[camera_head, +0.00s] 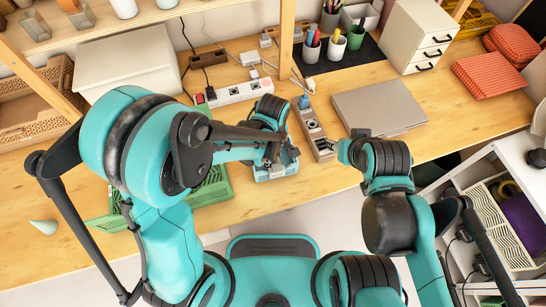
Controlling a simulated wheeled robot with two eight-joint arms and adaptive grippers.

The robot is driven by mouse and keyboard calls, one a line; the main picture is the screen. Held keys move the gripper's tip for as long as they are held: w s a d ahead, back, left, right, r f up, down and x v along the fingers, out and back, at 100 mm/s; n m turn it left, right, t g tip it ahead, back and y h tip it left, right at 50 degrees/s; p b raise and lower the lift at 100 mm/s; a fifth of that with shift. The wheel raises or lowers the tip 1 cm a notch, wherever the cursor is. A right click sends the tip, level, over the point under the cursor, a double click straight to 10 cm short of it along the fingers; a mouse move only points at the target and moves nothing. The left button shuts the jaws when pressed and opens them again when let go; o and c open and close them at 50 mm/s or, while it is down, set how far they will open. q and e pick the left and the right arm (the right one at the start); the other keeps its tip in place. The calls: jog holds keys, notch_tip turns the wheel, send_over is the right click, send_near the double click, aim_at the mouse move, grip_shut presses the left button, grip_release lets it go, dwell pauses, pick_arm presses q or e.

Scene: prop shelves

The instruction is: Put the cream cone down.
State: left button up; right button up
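A small pale grey-green cone (44,227) rests on the wooden table at the far left, with its narrow end toward the left. I cannot tell whether it stands or lies. No clearly cream cone shows. My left gripper (277,152) is over a light-blue tray (277,174) near the table's front edge, far to the right of the cone. Its fingers are partly hidden by my arm, and I cannot see anything held. My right gripper (345,151) is near the front edge beside the grey laptop; its fingers are too small and covered to read.
A green crate (213,188) lies partly behind my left arm. A white drawer box (418,37) stands at the back right.

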pick_arm(q)
jog(key=shift+r, duration=0.1)
jog(key=o, duration=0.9)
jog(key=shift+c, duration=0.2)
